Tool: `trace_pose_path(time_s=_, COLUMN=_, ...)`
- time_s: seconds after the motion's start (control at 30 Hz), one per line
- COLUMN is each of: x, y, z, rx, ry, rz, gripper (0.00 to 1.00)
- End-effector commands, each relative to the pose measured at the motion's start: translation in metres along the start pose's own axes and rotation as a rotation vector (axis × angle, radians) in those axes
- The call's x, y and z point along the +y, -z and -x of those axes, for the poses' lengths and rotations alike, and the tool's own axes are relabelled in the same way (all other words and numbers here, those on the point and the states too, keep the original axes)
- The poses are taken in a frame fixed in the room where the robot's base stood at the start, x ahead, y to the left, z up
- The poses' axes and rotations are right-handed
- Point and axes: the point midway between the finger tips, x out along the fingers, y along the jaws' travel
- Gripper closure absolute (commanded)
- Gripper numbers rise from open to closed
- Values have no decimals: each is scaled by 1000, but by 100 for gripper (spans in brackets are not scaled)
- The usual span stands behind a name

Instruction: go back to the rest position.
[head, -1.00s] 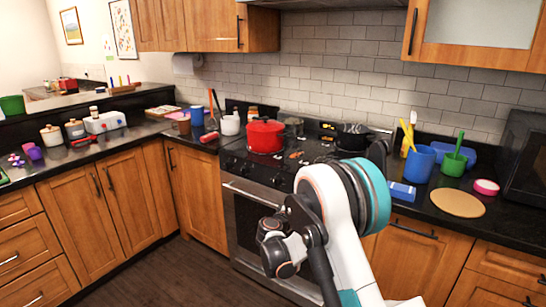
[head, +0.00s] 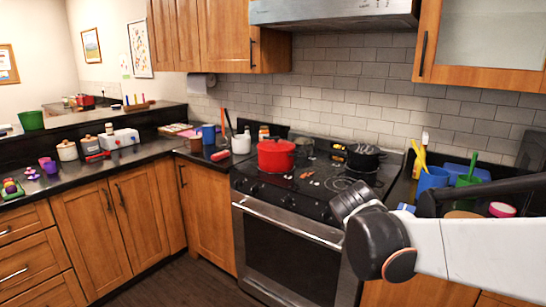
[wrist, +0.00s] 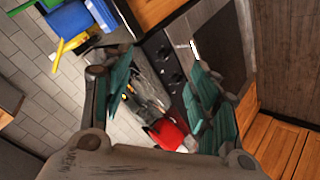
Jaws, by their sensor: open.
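My gripper (wrist: 158,100) shows in the wrist view with its two teal-padded fingers spread apart and nothing between them. It hangs in the air, and the stove and red pot (wrist: 168,132) appear beyond the fingers, apart from them. In the head view my arm stretches in from the right edge, with a dark rounded joint in front of the stove. The gripper itself cannot be made out there.
A red pot (head: 275,155) and a black pot (head: 363,158) stand on the stove (head: 290,250). My arm partly hides the right counter, with a blue container (head: 431,180) and a pink round item (head: 502,209). Dark floor lies open at lower left.

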Motion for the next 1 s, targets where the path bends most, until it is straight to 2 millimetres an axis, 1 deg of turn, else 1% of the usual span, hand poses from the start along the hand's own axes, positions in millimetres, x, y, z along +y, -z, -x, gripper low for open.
trace_pose_path(time_s=0.03, x=2, y=-14, z=13, rx=-8, ry=23, rz=-24, gripper=45)
trace_pose_path(time_s=0.1, x=1, y=-30, z=29, rx=-17, ry=60, rz=-59, gripper=45)
trace_pose_path(time_s=0.27, x=-5, y=-69, z=65, rx=-36, ry=144, rz=-139, gripper=45)
trace_pose_path(time_s=0.47, x=-21, y=-118, z=105, rx=-54, ry=248, rz=-239, gripper=45)
trace_pose_path(time_s=0.6, x=-38, y=-151, z=129, rx=-63, ry=319, rz=-308, gripper=45)
trace_pose_path(time_s=0.7, x=-49, y=-170, z=142, rx=-67, ry=362, rz=-350, gripper=45)
trace_pose_path(time_s=0.8, x=-58, y=-182, z=150, rx=-69, ry=395, rz=-382, gripper=45)
trace_pose_path(time_s=0.9, x=-64, y=-190, z=155, rx=-71, ry=415, rz=-401, gripper=45)
trace_pose_path(time_s=1.0, x=-66, y=-193, z=157, rx=-71, ry=422, rz=-409, gripper=45)
